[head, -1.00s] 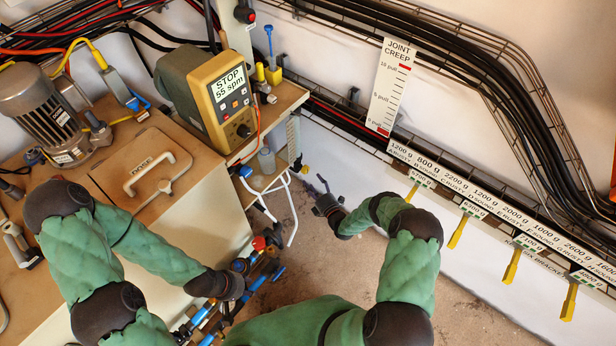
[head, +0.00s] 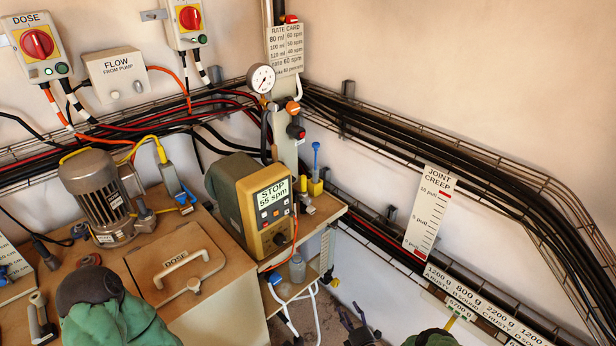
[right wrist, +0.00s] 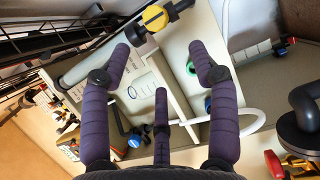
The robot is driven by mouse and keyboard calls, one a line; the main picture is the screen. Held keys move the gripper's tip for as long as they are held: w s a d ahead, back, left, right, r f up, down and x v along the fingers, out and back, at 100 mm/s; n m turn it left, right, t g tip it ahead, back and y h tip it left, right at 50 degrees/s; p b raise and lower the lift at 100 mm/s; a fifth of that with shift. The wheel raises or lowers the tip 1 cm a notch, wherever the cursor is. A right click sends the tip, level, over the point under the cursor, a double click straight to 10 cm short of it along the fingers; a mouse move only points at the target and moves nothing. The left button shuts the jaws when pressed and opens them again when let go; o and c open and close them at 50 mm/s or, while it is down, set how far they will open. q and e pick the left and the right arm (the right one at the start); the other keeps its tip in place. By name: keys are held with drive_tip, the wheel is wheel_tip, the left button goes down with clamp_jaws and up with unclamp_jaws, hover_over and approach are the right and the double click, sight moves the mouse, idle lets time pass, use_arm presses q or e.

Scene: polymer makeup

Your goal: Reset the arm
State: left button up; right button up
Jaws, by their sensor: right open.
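My right gripper (head: 352,322) shows at the bottom edge of the head view, dark and partly cut off. In the right wrist view its dark purple fingers (right wrist: 160,65) are spread apart with nothing between them. Beyond them is a white container with a marked scale (right wrist: 145,88) and a yellow and black valve (right wrist: 155,17); I cannot tell whether the fingers touch anything. My left arm's green and black elbow shows at the lower left of the head view. My left gripper is out of view.
A yellow pump unit (head: 255,205) reading "STOP 55 spm" stands on the bench. Cable trays (head: 420,155) and a JOINT CREEP scale (head: 429,212) line the right wall.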

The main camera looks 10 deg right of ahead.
drive_tip(key=s+a+r+m+g+p, duration=0.5)
drive_tip(key=s+a+m+g, duration=0.45)
drive_tip(key=m, duration=0.55)
drive_tip(key=s+a+r+m+g+p, duration=0.1)
drive_tip(key=s+r+m+g, duration=0.3)
drive_tip(key=s, duration=0.5)
drive_tip(key=s+a+r+m+g+p, duration=0.1)
drive_tip(key=s+a+r+m+g, duration=0.2)
drive_tip(key=s+r, duration=0.3)
drive_tip(key=s+a+m, duration=0.1)
drive_tip(key=s, duration=0.3)
drive_tip(key=shift+a+r+g, duration=0.2)
drive_tip(key=shift+r+g, duration=0.15)
